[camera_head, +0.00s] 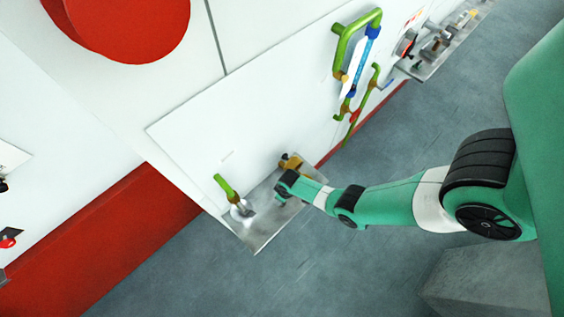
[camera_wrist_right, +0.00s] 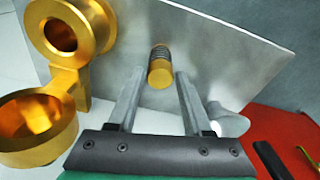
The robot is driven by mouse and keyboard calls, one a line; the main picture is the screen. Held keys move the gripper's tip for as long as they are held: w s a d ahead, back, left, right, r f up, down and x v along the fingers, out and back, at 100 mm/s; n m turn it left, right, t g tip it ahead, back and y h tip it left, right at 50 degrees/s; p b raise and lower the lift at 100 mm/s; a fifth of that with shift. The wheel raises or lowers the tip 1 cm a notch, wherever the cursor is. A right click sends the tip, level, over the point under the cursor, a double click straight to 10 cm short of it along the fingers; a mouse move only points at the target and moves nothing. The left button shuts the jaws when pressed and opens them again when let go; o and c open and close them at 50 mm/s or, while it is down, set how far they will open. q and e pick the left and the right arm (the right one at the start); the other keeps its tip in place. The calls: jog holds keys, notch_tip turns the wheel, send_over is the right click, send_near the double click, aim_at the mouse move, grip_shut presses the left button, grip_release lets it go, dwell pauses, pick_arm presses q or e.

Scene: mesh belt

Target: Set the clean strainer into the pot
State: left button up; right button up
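My right gripper (camera_head: 283,187) is at the metal shelf in the head view. In the right wrist view its two fingers (camera_wrist_right: 160,74) are apart, with gaps on both sides of a short gold cylinder with a dark ribbed neck (camera_wrist_right: 160,70). The cylinder lies between or just beyond the fingertips. A gold cup joined to a ring-shaped gold part (camera_wrist_right: 38,130) stands left of the fingers; it seems to be the brass item in the head view (camera_head: 290,162). I cannot tell which pieces are strainer and pot. My left gripper is out of view.
A green-handled piece with a silvery base (camera_head: 226,188) stands on the shelf (camera_head: 258,238), left of my gripper. A pale rounded object (camera_wrist_right: 230,122) is right of the fingers. Green and blue pipes (camera_head: 355,60) stick out from the white panel. Floor right of the shelf is open.

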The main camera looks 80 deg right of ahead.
grip_shut()
dwell(1.1)
